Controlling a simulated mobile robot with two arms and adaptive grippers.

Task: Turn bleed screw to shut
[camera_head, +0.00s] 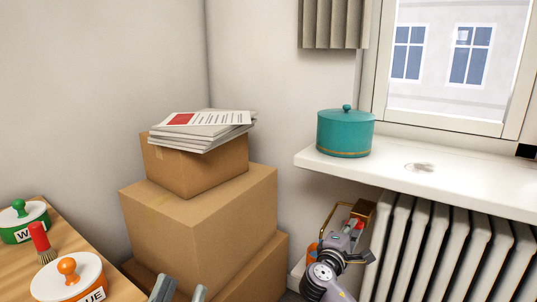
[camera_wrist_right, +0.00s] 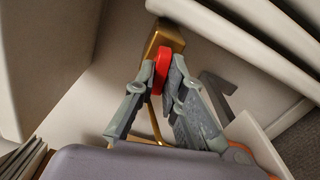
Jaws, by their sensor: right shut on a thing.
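The bleed screw (camera_wrist_right: 162,66) shows as a red piece in front of a brass block (camera_wrist_right: 163,38) in the right wrist view. My right gripper (camera_wrist_right: 160,78) is shut on the red piece, one grey finger on each side. In the head view the brass block (camera_head: 362,210) sits beside the radiator's left end, and my right gripper (camera_head: 354,236) reaches it from below. My fingers partly hide the red piece there. My left gripper (camera_head: 181,291) is at the bottom edge, its two fingers apart with nothing seen between them.
The white radiator (camera_head: 450,240) stands under the windowsill (camera_head: 430,180), which bears a teal lidded pot (camera_head: 345,133). Stacked cardboard boxes (camera_head: 200,215) with papers (camera_head: 200,130) on top stand left of my right arm. A wooden table (camera_head: 115,285) with lidded jars is at lower left.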

